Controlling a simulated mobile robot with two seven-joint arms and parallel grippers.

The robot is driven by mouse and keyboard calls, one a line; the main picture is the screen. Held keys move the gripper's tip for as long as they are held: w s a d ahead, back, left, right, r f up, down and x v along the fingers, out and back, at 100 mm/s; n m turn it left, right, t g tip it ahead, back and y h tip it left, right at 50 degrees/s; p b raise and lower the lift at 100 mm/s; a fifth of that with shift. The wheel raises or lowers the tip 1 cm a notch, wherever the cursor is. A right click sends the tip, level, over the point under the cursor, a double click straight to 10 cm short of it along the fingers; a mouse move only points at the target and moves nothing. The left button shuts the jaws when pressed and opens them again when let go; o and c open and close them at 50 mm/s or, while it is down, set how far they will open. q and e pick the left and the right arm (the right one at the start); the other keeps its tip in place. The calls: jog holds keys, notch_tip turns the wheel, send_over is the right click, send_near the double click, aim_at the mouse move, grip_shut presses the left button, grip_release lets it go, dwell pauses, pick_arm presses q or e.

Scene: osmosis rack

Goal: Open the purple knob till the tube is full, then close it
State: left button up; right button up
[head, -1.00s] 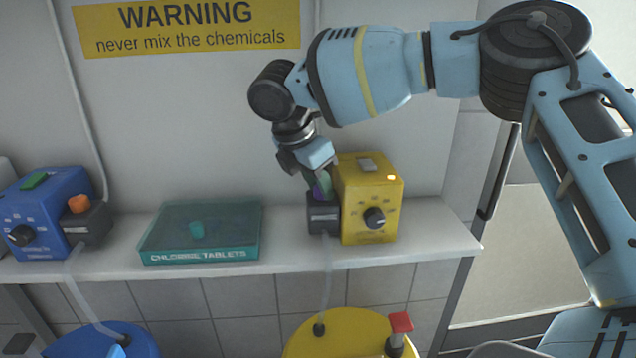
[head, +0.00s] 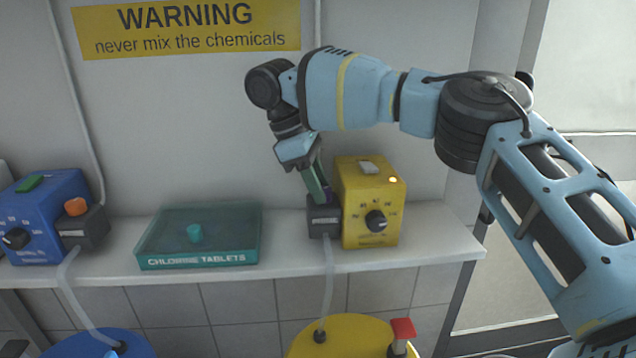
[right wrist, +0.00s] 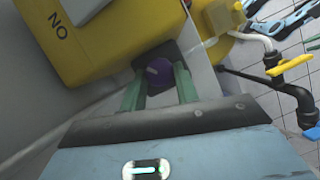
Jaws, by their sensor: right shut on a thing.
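The purple knob (right wrist: 158,72) sits on top of the dark valve block (head: 322,218) attached to the left side of the yellow pump box (head: 370,205). My right gripper (head: 323,192) comes down from the upper left with its green fingers tilted. In the right wrist view its two fingers (right wrist: 158,85) stand on either side of the knob and hold it. In the head view the fingers mostly hide the knob. A pale clear tube (head: 328,275) runs from the block down to a yellow barrel (head: 350,330). I cannot tell how full it is. My left gripper is out of view.
A blue pump box (head: 35,220) with an orange knob (head: 76,206) stands at the far left of the shelf (head: 290,255). A teal chlorine tablets case (head: 195,240) lies between the pumps. A red-topped tap (head: 403,328) rises beside the yellow barrel.

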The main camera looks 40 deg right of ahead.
jog(key=shift+d+r+m+y+p, duration=0.1)
jog(key=shift+m+y+p, duration=0.2)
jog(key=shift+m+p, duration=0.4)
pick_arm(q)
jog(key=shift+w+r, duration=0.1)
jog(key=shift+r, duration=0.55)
pick_arm(e)
jog(key=shift+m, duration=0.3)
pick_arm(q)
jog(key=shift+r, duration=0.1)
pick_arm(e)
jog(key=o, duration=0.7)
